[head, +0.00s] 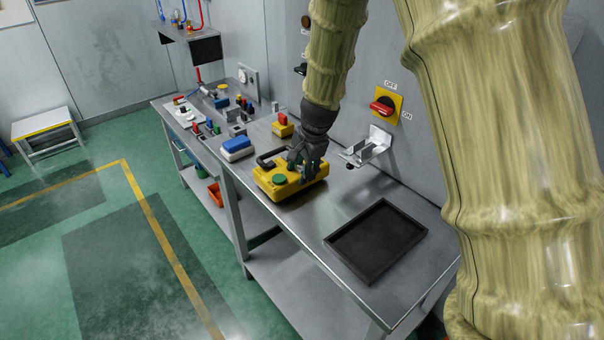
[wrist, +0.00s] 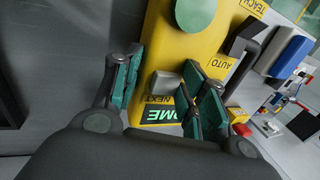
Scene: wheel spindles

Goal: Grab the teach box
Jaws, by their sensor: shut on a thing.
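The teach box (head: 289,191) is a yellow box with a green button on top and a dark handle on its far side. It sits on, or very close above, the metal bench. My gripper (head: 305,172) comes down from above onto its right end, shut on it.
An empty black tray (head: 376,240) lies on the bench to the right. A metal wall bracket (head: 370,149) and a red-yellow rotary switch (head: 384,106) are behind. A blue-and-white box (head: 237,147) and a small yellow box with a red top (head: 283,127) stand nearby.

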